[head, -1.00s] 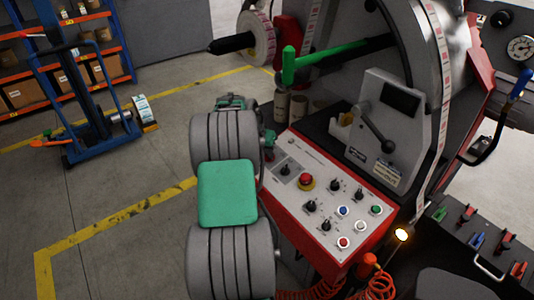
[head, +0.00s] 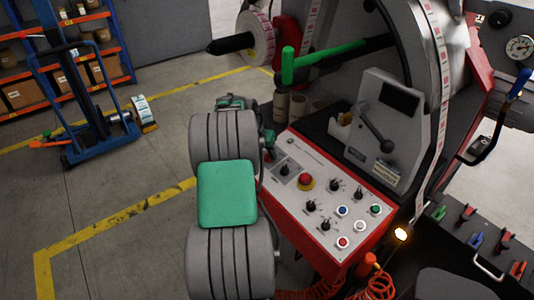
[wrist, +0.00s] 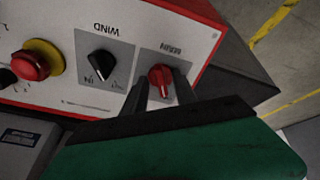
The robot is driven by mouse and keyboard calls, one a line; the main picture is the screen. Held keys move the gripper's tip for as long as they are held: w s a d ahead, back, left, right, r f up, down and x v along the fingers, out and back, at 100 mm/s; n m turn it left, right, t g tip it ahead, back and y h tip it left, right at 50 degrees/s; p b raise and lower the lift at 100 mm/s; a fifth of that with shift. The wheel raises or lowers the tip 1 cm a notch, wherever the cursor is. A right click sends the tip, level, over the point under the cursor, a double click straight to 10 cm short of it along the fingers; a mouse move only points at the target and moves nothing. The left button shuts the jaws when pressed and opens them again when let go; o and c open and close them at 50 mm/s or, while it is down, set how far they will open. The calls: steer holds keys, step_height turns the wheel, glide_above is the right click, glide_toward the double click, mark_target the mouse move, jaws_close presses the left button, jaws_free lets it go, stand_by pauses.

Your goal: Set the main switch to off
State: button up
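A red rotary knob (wrist: 160,77) sits on a grey label plate at one end of the control panel in the wrist view. Its label appears upside down and is too blurred to read surely. My gripper (wrist: 160,88) is open, with one dark finger on each side of this knob; I cannot tell whether either finger touches it. In the head view my green and grey arm covers this end of the panel, so the red knob and fingertips are hidden there.
A black knob (wrist: 101,65) marked WIND sits beside the red one, then a red emergency button (wrist: 30,65) on a yellow ring, also visible in the head view (head: 306,181). More knobs and buttons fill the panel (head: 330,170).

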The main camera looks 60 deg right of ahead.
steer(key=s+b+v, duration=0.1)
steer(key=v, duration=0.6)
steer(key=shift+w+r, duration=0.4)
steer(key=shift+w, duration=0.1)
steer(key=shift+a, duration=0.15)
steer(key=s+a+f+n+y, duration=0.1)
steer(key=a+f+n+y, duration=0.15)
steer(key=a+f, duration=0.45)
steer(key=s+a+f+n+y, duration=0.1)
steer(key=a+f+n+y, duration=0.15)
steer(key=a, duration=0.95)
steer(key=w+a+r+n+t, duration=0.1)
steer(key=a+r+n, duration=0.3)
steer(key=a, duration=0.7)
steer(key=w+a+r+n+t, duration=0.2)
steer(key=w+a+r+n, duration=0.2)
steer(key=a, duration=0.7)
steer(key=w+a+r+n+t, duration=0.1)
steer(key=w+a+r+n, duration=0.1)
steer(key=a, duration=0.9)
steer(key=shift+w+a+r+n+t, duration=0.2)
steer(key=shift+a+r+n+t, duration=0.2)
steer(key=shift+r+n, duration=0.65)
